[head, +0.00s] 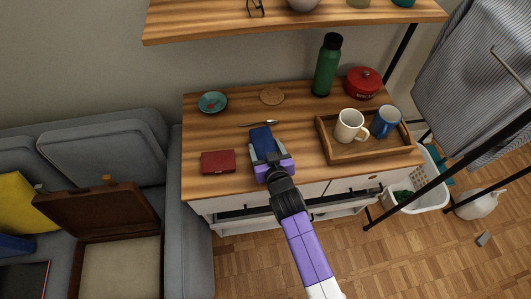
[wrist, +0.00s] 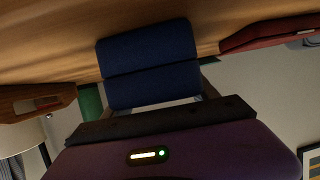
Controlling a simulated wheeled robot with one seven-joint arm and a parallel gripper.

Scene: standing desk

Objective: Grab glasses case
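The dark blue glasses case (head: 261,137) is on the wooden desk top, near its front middle. It lies between the two fingers of my gripper (head: 265,152). In the wrist view the case (wrist: 150,65) fills the space straight ahead, with a seam running across it. My gripper (wrist: 152,105) is at the near end of the case, with its fingers along the sides. Whether the fingers press on the case or stand slightly apart from it is not clear. Whether the case still rests on the desk is also not clear.
A red book (head: 218,161) lies left of the case. A spoon (head: 260,123) lies behind it. A wooden tray (head: 338,154) with two mugs stands right. A green bottle (head: 326,66), red pot (head: 363,83), teal dish (head: 212,103) and coaster (head: 272,96) are further back. A shelf (head: 290,20) overhangs the back.

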